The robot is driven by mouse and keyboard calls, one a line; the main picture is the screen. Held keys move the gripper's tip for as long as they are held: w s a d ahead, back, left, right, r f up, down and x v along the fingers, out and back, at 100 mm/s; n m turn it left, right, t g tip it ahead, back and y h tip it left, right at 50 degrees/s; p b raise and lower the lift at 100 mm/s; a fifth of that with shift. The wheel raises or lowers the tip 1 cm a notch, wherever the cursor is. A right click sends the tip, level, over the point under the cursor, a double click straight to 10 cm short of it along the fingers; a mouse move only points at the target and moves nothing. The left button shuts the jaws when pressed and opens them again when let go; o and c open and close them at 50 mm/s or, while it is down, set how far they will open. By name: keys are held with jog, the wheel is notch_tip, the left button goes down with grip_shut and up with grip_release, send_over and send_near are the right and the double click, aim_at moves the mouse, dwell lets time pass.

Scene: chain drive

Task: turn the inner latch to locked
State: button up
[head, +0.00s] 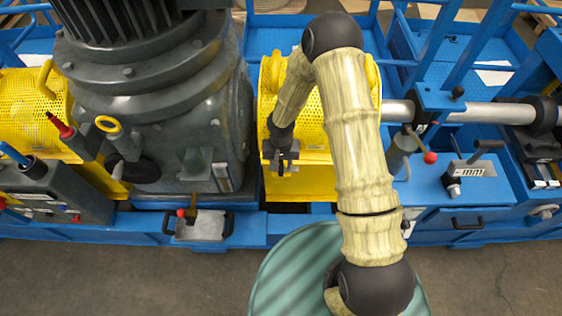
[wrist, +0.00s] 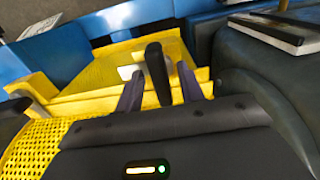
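My gripper (head: 281,165) is at the lower left front of the yellow perforated guard (head: 312,140) in the head view. In the wrist view my gripper (wrist: 160,88) is open. Its two fingers stand on either side of a dark upright handle (wrist: 155,66), which appears to be the inner latch. A gap shows between the handle and each finger. The yellow guard (wrist: 32,142) fills the lower left of the wrist view, with its yellow front panel (wrist: 140,62) behind the handle. In the head view the latch is hidden by my gripper, and I cannot read its position.
A large grey motor housing (head: 165,125) stands just left of my gripper. A steel shaft (head: 480,112) runs right of the guard. A red-knobbed lever (head: 430,157) stands on the blue frame (head: 455,195). A green round surface (head: 290,275) is in front.

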jog(key=shift+w, duration=0.1)
grip_shut()
jog(key=shift+n, duration=0.3)
jog(key=n+b, duration=0.1)
jog(key=n, duration=0.7)
jog(key=shift+n, duration=0.4)
jog(key=n, duration=0.4)
jog(key=shift+n, duration=0.3)
jog(key=shift+d+n+p, duration=0.1)
jog(key=shift+n+p, duration=0.3)
jog(key=shift+n, duration=1.6)
